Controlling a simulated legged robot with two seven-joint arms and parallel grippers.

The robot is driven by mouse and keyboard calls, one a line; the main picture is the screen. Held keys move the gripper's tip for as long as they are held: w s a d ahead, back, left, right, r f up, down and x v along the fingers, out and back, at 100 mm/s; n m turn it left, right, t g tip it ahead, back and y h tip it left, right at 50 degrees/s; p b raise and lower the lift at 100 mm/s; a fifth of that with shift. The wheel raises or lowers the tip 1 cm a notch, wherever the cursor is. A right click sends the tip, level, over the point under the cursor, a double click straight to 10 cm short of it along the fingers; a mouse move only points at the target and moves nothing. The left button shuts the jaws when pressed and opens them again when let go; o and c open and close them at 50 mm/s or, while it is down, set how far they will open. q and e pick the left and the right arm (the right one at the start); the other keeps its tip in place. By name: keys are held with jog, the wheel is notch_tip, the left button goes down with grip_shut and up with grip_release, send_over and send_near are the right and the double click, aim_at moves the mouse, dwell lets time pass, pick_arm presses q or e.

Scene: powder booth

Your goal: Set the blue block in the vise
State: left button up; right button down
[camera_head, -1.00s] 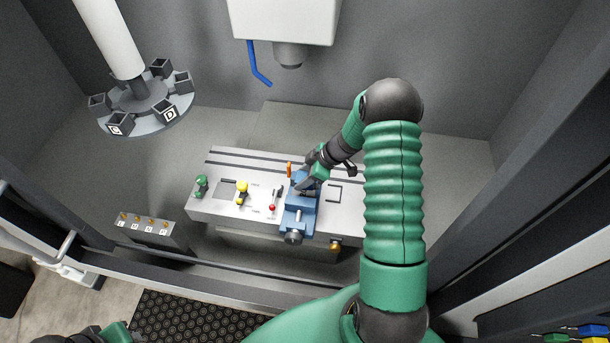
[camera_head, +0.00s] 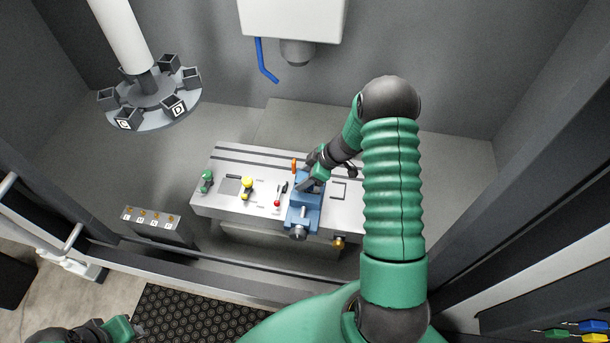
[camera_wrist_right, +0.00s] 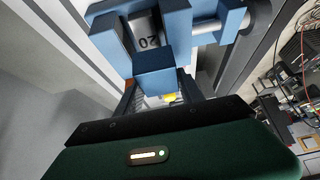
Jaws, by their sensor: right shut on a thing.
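The blue vise (camera_head: 305,216) stands on the grey machine table in the head view. My right gripper (camera_head: 307,184) is over its far part. In the right wrist view my right gripper (camera_wrist_right: 158,92) is shut on the blue block (camera_wrist_right: 154,63). Blue vise parts (camera_wrist_right: 177,22) lie around and beyond the block, with a metal piece marked 20 between them. The matching blues make it hard to tell whether the block is seated or only just above the vise. In the head view the block is mostly hidden by my gripper. My left gripper (camera_head: 122,328) is at the bottom left; its jaws are unclear.
The table (camera_head: 222,208) carries a green knob (camera_head: 206,180), a yellow knob (camera_head: 247,187) and a red-tipped lever (camera_head: 278,201) left of the vise. An orange piece (camera_head: 294,165) stands behind it. A spindle housing with a blue hose (camera_head: 266,62) hangs above; a tool carousel (camera_head: 150,105) hangs at left.

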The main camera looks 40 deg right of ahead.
jog(key=shift+a+f, duration=0.25)
jog(key=shift+f, duration=0.25)
jog(key=shift+d+f+b, duration=0.4)
jog(key=shift+d+f, duration=0.3)
jog(key=shift+d, duration=0.2)
pick_arm(q)
jog(key=shift+s+a+f, duration=0.1)
jog(key=shift+f, duration=0.35)
jog(key=shift+a, duration=0.1)
pick_arm(e)
jog(key=shift+a, duration=0.15)
